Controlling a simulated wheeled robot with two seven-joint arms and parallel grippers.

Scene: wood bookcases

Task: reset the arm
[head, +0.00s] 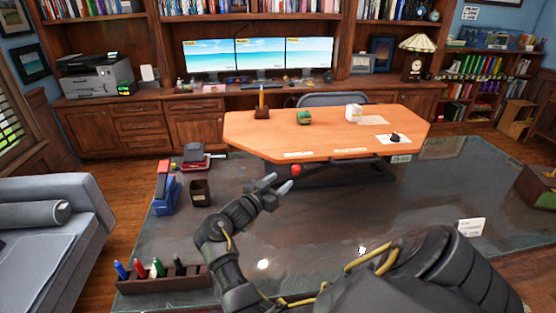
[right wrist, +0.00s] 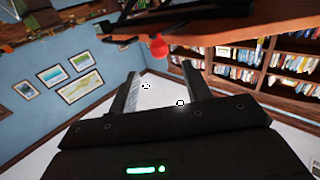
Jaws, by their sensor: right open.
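My right gripper (head: 279,183) is held over the dark glass-topped table (head: 340,225), near the middle of the head view. Its two fingers are apart, and nothing shows between them. In the right wrist view the open gripper (right wrist: 161,76) points at the room, with a wall and bookshelves beyond. A small red ball (head: 296,169) shows just past the fingertips in the head view. The red ball (right wrist: 158,47) also shows beyond the fingers in the right wrist view; I cannot tell what it rests on. My left gripper is not in view.
A wooden desk (head: 330,128) stands behind the glass table. A white card (head: 471,227) lies at right. A grey sofa (head: 50,225) is at left.

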